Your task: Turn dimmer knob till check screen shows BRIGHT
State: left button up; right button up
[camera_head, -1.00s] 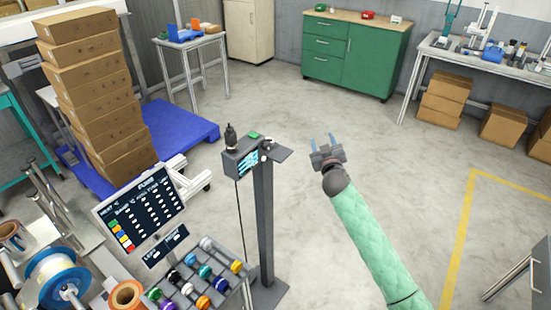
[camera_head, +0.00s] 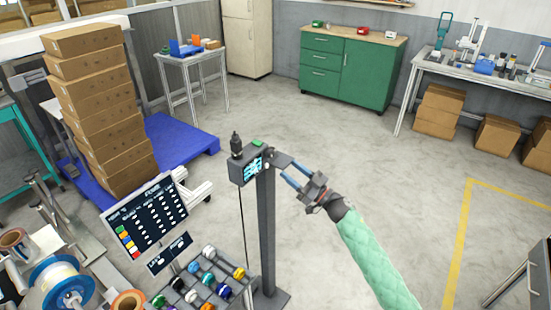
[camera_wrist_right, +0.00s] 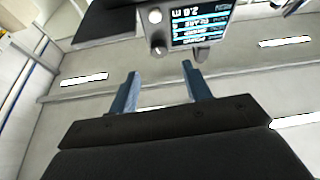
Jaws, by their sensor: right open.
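A dark grey box (camera_head: 245,168) with a small lit check screen (camera_head: 254,168) sits on top of a post. In the right wrist view the check screen (camera_wrist_right: 202,22) is upside down and its small text is hard to read; I cannot make out the word BRIGHT. Beside it are a round grey knob (camera_wrist_right: 158,47) and a pale round part (camera_wrist_right: 155,16); I cannot tell for sure which is the dimmer knob. My right gripper (camera_head: 285,171) is open and empty, its fingers (camera_wrist_right: 160,80) pointing at the box, apart from the knob. My left gripper is out of view.
The post (camera_head: 266,235) stands on a floor plate. At lower left are a larger display board (camera_head: 150,215), a rack of coloured knobs or reels (camera_head: 205,285) and a blue-rimmed reel (camera_head: 62,283). Stacked boxes (camera_head: 100,100) stand on a blue pallet.

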aim_at(271, 155)
jog(key=p+x, duration=0.2)
jog(key=x, duration=0.4)
jog(key=shift+w+r+p, duration=0.1)
jog(key=shift+r+p, duration=0.05)
jog(key=shift+p, duration=0.25)
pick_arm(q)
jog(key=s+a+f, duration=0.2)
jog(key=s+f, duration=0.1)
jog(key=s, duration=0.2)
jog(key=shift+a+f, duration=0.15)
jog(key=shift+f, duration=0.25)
pick_arm(e)
jog(key=shift+w+a+r, duration=0.1)
jog(key=shift+w+a, duration=0.3)
jog(key=shift+a, duration=0.15)
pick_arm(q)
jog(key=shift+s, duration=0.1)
pick_arm(e)
jog(key=c, duration=1)
